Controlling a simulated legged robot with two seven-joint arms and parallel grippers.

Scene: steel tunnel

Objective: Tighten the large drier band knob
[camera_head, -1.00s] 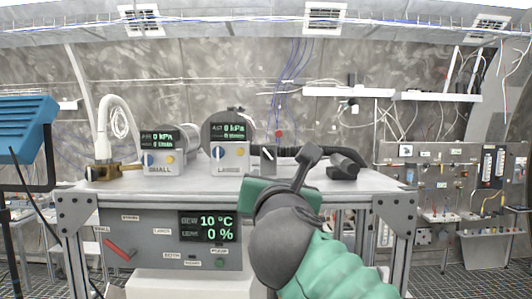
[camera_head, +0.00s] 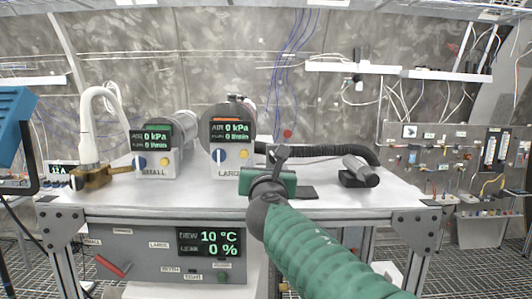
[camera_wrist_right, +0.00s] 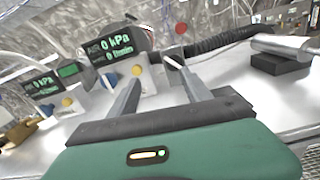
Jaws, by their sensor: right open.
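The large drier (camera_head: 232,140) is a grey cylinder behind a white front labelled LARGE, with a blue and a yellow knob and a 0 kPa display. A small dark fitting on its top, perhaps the band knob (camera_head: 236,98), shows at the cylinder's upper edge. My right gripper (camera_head: 280,152), with a green body, is over the tabletop, right of and in front of the large drier. In the right wrist view my right gripper (camera_wrist_right: 155,68) is open with nothing between its fingers. They point toward the large drier's front, apart from the dark fitting. My left gripper is not in view.
The small drier (camera_head: 157,150) stands left of the large one on the white tabletop (camera_head: 330,200). A black corrugated hose (camera_head: 335,150) runs right to a dark-based handle piece (camera_head: 360,172). A brass fitting with a white pipe (camera_head: 92,170) is at the left.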

